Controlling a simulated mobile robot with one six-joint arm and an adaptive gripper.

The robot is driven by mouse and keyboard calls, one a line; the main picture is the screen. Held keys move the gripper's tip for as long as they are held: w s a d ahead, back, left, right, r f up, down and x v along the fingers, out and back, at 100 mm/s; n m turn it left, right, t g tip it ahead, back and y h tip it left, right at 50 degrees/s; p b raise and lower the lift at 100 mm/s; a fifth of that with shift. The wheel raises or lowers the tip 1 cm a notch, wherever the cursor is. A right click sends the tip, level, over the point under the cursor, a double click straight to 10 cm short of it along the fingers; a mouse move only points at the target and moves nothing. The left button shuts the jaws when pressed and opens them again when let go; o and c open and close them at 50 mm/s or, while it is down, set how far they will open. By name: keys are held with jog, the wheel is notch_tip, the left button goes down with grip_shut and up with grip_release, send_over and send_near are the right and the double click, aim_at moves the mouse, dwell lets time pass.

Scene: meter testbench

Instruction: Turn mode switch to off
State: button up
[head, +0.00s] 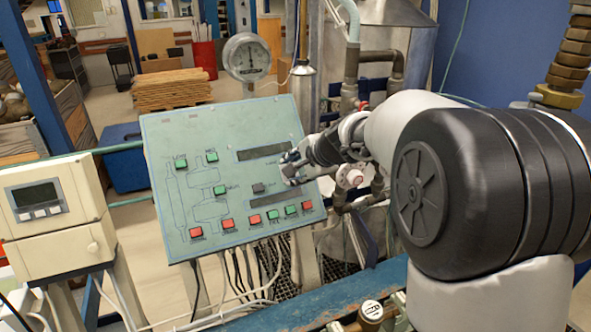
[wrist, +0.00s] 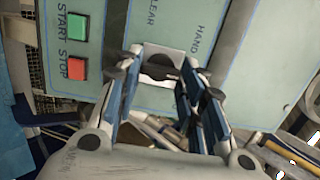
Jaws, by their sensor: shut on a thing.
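The mode switch (wrist: 160,72) is a dark knob on a white plate on the sloped green control panel (head: 200,145). In the wrist view the word HAND is printed near it, sideways, and part of another word ending in LEAR. My gripper (wrist: 162,60) reaches the panel with one finger on each side of the knob and is shut on it. In the head view my gripper (head: 289,168) is at the panel's right side and hides the switch. The knob's exact pointing direction is hard to read.
A green START button (wrist: 78,26) and a red STOP button (wrist: 77,67) sit beside the switch. Several more buttons line the panel's lower edge. A round gauge (head: 246,57) stands behind the panel, and pipes (head: 352,75) rise behind my arm. A cream meter box (head: 50,215) is at left.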

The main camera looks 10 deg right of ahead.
jog(key=o, duration=1.1)
jog(key=v, duration=1.2)
